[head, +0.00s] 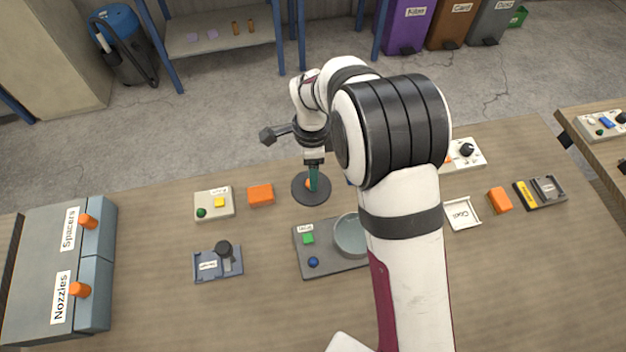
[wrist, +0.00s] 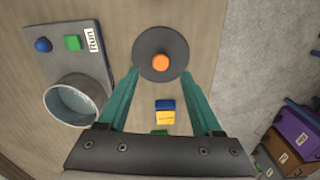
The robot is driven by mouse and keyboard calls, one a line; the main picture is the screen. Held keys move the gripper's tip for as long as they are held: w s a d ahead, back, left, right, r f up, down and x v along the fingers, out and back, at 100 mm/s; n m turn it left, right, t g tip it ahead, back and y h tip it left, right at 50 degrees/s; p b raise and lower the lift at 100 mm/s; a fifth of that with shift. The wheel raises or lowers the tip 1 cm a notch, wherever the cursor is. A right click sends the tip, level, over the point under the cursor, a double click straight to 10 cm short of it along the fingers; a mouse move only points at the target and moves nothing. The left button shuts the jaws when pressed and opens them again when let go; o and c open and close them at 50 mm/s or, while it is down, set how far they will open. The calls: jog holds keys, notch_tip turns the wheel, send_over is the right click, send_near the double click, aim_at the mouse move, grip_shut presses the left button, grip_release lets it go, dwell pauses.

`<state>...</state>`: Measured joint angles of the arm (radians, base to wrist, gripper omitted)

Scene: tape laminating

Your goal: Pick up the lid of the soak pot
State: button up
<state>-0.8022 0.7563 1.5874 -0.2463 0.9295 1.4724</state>
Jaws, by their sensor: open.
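The lid (head: 299,196) is a dark grey round disc with an orange knob. It lies on the table behind the grey station that holds the soak pot. The lid shows whole in the wrist view (wrist: 150,44), its orange knob (wrist: 160,62) near the middle. My gripper (head: 314,186) points down over the lid, and its teal fingers partly cover the knob in the head view. In the wrist view my gripper (wrist: 160,74) is open and empty, the fingertips apart on either side of the knob's line. The open soak pot (head: 347,238) is partly hidden by my arm.
The pot's station (head: 318,264) has a green and a blue button. An orange block (head: 260,195) and a small beige device (head: 214,204) lie left of the lid. Blue and yellow blocks (wrist: 166,111) show between my fingers, lower down in the wrist view.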

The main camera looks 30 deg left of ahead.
aim_at(300, 190)
notch_tip(300, 190, down, 5)
jog(key=shift+a+f, duration=0.1)
jog(key=shift+a, duration=0.05)
grip_shut()
